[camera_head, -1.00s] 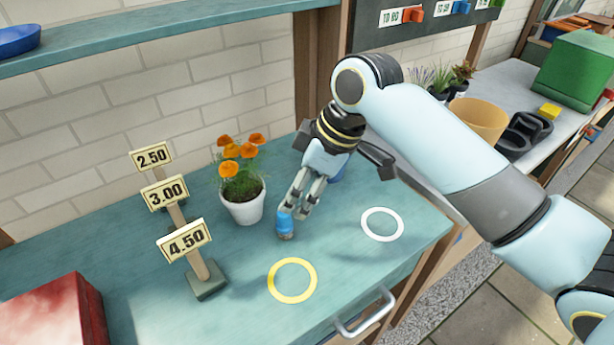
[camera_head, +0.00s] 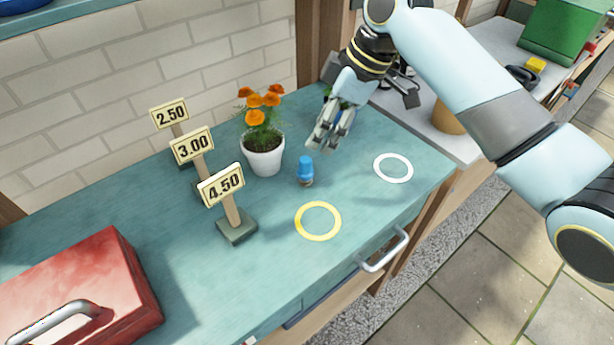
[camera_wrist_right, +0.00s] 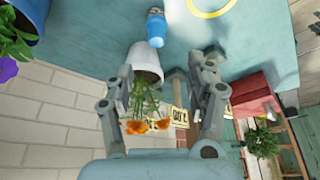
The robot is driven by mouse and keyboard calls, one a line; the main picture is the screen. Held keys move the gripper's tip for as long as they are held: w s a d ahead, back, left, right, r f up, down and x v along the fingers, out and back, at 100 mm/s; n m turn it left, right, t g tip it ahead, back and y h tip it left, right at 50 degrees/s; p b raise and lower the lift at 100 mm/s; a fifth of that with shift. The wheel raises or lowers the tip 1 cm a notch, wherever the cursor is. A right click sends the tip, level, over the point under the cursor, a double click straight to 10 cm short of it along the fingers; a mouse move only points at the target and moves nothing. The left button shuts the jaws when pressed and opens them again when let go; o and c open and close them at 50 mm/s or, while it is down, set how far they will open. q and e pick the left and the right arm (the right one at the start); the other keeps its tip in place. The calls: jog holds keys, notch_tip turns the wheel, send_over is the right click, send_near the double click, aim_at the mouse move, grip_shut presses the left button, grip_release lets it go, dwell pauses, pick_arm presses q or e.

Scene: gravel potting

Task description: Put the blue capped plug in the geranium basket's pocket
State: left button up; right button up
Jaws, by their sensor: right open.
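The blue capped plug (camera_head: 305,172) stands upright on the green bench, between a white pot and a yellow ring. Its blue cap is up and its brownish lower part is on the bench. It also shows at the top of the right wrist view (camera_wrist_right: 157,28). My right gripper (camera_head: 324,139) is open and empty, behind and slightly right of the plug and apart from it. Its two spread fingers show in the right wrist view (camera_wrist_right: 167,72). I cannot make out the geranium basket or its pocket in either view. My left gripper is not in view.
The white pot (camera_head: 264,160) of orange flowers stands left of the plug. Price signs (camera_head: 221,185) and a red toolbox (camera_head: 80,290) are further left. The yellow ring (camera_head: 318,221) and white ring (camera_head: 393,167) lie flat and empty. A blue pot (camera_wrist_right: 32,15) shows in the wrist view.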

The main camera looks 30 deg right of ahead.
aim_at(307, 160)
jog(key=x, duration=0.4)
jog(key=shift+w+f, duration=0.25)
jog(key=shift+f, duration=0.1)
jog(key=shift+a+f, duration=0.1)
jog(key=shift+f, duration=0.1)
jog(key=x, duration=0.2)
jog(key=p+x, duration=0.1)
jog(key=x, duration=0.1)
jog(key=shift+f, duration=0.4)
jog(key=shift+w+f, duration=0.1)
jog(key=shift+f, duration=0.2)
jog(key=shift+c, duration=1.3)
jog(key=c, duration=0.7)
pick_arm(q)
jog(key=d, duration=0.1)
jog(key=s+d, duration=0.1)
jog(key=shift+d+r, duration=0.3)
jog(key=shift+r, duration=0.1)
pick_arm(e)
jog(key=shift+c, duration=0.3)
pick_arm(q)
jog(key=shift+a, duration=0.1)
pick_arm(e)
jog(key=shift+c, duration=0.4)
